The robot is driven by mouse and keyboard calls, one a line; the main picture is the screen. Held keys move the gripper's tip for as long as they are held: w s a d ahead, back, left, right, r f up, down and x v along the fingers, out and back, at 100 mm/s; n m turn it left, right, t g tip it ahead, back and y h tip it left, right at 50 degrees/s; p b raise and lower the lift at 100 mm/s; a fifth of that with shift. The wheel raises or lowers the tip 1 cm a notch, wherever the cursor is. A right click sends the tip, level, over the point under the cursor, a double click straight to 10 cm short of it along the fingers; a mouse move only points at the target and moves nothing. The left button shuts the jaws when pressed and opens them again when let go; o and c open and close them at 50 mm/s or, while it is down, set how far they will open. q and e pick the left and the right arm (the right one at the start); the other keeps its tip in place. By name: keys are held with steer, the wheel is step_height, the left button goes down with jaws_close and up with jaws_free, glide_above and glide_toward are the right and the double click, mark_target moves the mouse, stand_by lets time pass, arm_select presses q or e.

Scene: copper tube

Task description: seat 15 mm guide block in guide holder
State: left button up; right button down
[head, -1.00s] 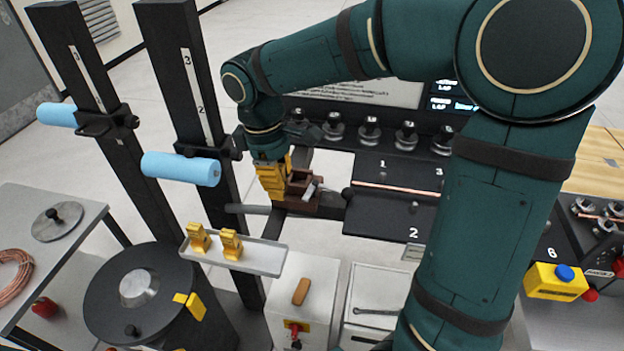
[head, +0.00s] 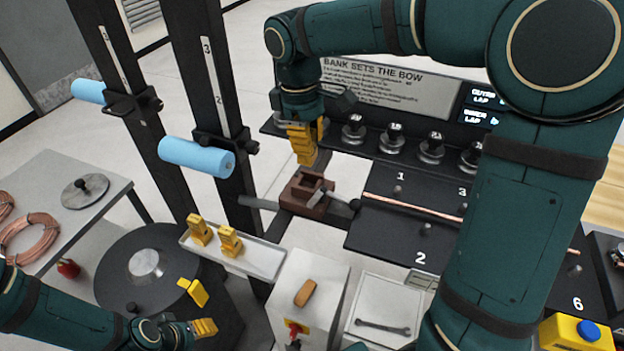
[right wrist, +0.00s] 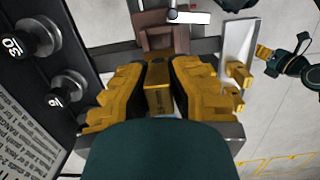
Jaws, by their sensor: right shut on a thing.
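My right gripper (head: 303,150) points down above the brown guide holder (head: 307,194), apart from it in the head view. In the right wrist view, its yellow fingers (right wrist: 160,88) are shut on a small gold guide block (right wrist: 159,100). The guide holder (right wrist: 168,40) lies just beyond the block there. In the head view I cannot tell the block from the yellow fingers. My left gripper (head: 203,328) is low at the left beside the black drum; how far its fingers are apart is unclear.
Two yellow blocks (head: 215,237) stand on a white tray (head: 262,262) left of the holder. A blue roller (head: 197,157) on a black post is close by. A dark bar with a ball knob (head: 354,205) and a copper tube (head: 412,205) lie to the right.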

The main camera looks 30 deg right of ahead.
mark_target(309, 173)
step_height(309, 173, down, 8)
steer(key=shift+f, duration=0.2)
steer(key=shift+f+b, duration=0.1)
steer(key=shift+b, duration=0.2)
steer(key=c, duration=1.1)
jaws_free()
steer(key=r, duration=0.8)
steer(key=w+a+r+p, duration=0.1)
steer(key=r, duration=0.3)
steer(key=shift+r, duration=0.1)
